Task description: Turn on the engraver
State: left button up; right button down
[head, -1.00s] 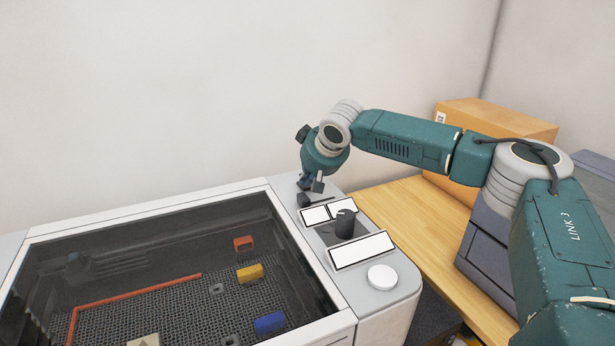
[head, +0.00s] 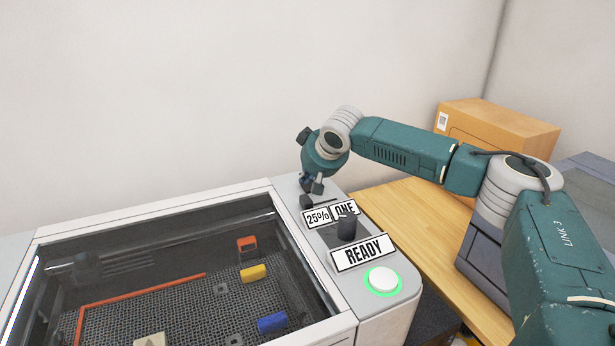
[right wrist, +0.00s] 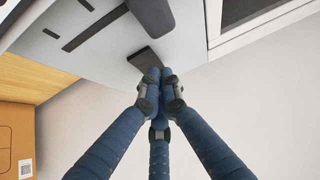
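The engraver (head: 190,205) is a pale grey machine with a dark clear lid and a control panel (head: 345,285) along its right side. A white button (head: 383,281) has a glowing green ring. A dark switch (head: 306,202) sits at the panel's far end; it also shows in the right wrist view (right wrist: 143,58). My right gripper (head: 313,186) has its fingertips together (right wrist: 163,75), right at this switch; contact is unclear. My left gripper is out of view.
A black knob (head: 347,227) stands on the panel between the displays. Under the lid lie several coloured blocks on a mesh bed. A cardboard box (head: 500,128) stands behind my right arm on the wooden table (head: 395,205). A plain wall is behind.

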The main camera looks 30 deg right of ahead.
aim_at(307, 190)
pick_arm(q)
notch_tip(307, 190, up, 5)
jog(key=p, duration=0.5)
pick_arm(e)
jog(key=r, duration=0.4)
jog(key=shift+s+r, duration=0.2)
jog(key=shift+s+b, duration=0.6)
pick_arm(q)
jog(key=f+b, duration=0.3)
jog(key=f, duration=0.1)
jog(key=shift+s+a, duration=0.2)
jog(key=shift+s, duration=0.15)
pick_arm(e)
jog(key=s+f+v, duration=0.1)
jog(key=v, duration=0.7)
jog(key=shift+s+a+r, duration=0.2)
jog(key=shift+s+r, duration=0.1)
jog(key=shift+s, duration=0.05)
